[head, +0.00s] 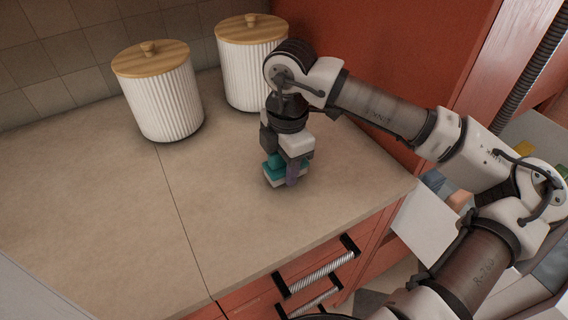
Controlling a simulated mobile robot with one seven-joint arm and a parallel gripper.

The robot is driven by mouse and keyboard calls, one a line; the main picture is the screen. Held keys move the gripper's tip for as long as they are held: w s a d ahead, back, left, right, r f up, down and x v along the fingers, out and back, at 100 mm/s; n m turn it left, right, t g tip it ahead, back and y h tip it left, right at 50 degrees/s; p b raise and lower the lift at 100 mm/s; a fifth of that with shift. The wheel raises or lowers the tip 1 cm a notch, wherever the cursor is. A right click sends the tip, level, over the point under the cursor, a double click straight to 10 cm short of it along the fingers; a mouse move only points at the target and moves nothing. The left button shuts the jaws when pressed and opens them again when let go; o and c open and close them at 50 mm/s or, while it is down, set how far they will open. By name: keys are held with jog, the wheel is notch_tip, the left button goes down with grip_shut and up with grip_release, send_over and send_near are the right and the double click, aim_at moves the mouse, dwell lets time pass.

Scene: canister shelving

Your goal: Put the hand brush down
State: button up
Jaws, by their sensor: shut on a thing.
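The hand brush (275,170) is a small teal and pale thing low over the beige countertop (130,220), right of the middle. My gripper (288,168) points down and is shut on it. The brush is partly hidden by my gripper. Its underside is at or just above the counter surface; I cannot tell whether it touches.
Two white ribbed canisters with wooden lids stand at the back, one left (163,98) and one behind my gripper (245,75). A red panel (380,60) bounds the counter's right side. Drawers with metal handles (318,272) are below the front edge. The counter's left and front are clear.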

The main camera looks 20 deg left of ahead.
jog(key=shift+f, duration=0.55)
jog(key=shift+f, duration=0.1)
jog(key=shift+f+b, duration=0.1)
jog(key=shift+b, duration=0.2)
jog(key=o, duration=1.3)
jog(key=shift+r+p, duration=0.35)
jog(key=shift+p, duration=0.1)
jog(key=shift+r+b, duration=0.35)
jog(key=shift+r, duration=0.05)
jog(key=r, duration=0.3)
jog(key=r+b, duration=0.1)
jog(key=r, duration=0.7)
jog(key=shift+w+d+b, duration=0.1)
jog(key=shift+d+b, duration=0.2)
jog(key=shift+b, duration=0.1)
